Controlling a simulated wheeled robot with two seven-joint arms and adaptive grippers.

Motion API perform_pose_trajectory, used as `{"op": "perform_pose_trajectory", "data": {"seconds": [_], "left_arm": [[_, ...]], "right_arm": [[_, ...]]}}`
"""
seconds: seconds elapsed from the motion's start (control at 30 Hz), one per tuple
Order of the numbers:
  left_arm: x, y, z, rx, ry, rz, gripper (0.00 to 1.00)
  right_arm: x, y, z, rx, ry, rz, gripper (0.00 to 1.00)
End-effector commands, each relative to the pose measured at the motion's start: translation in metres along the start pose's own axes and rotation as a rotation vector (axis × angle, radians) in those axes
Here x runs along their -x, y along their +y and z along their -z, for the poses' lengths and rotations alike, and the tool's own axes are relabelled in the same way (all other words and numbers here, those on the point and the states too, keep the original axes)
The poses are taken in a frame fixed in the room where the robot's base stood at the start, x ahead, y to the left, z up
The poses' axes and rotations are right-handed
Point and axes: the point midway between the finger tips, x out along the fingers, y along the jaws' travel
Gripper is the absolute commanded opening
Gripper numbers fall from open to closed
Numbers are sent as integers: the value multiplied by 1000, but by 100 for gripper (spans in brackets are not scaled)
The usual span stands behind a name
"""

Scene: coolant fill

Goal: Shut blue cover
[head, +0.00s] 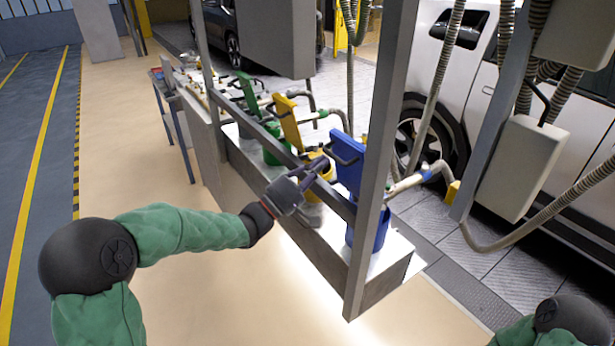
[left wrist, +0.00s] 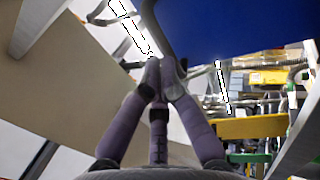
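The blue cover (head: 347,160) stands raised, close to upright, above a blue container (head: 375,230) at the near end of the row. A dark bar handle (head: 346,152) sticks out from its face. My left gripper (head: 322,165) is beside the cover, at its left, near the handle. In the left wrist view the blue cover (left wrist: 235,28) fills the upper right, and the fingertips (left wrist: 163,68) meet just below a grey bar. The fingers look shut together; I cannot tell whether the bar is between them. My right gripper is out of view.
A grey post (head: 382,150) and a slanting rail (head: 265,140) stand close to the cover and my left arm. Yellow (head: 290,120) and green (head: 248,95) covers stand raised farther along the row. Hoses and a white vehicle are behind. The floor at left is clear.

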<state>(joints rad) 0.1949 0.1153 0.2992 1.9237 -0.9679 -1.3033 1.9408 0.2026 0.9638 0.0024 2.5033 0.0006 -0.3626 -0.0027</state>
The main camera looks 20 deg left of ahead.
Motion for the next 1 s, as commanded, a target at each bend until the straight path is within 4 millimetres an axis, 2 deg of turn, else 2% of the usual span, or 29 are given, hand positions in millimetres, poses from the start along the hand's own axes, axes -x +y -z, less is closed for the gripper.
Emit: {"op": "perform_pose_trajectory", "data": {"seconds": [0.13,0.57,0.77,1.0], "left_arm": [[-6,0,0,1,0,-1,0],[-7,1,0,1,0,4,0],[-13,4,0,1,-1,34,0],[-29,10,0,2,0,115,0]], "right_arm": [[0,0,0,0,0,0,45],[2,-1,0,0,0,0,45],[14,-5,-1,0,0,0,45],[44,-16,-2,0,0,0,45]]}}
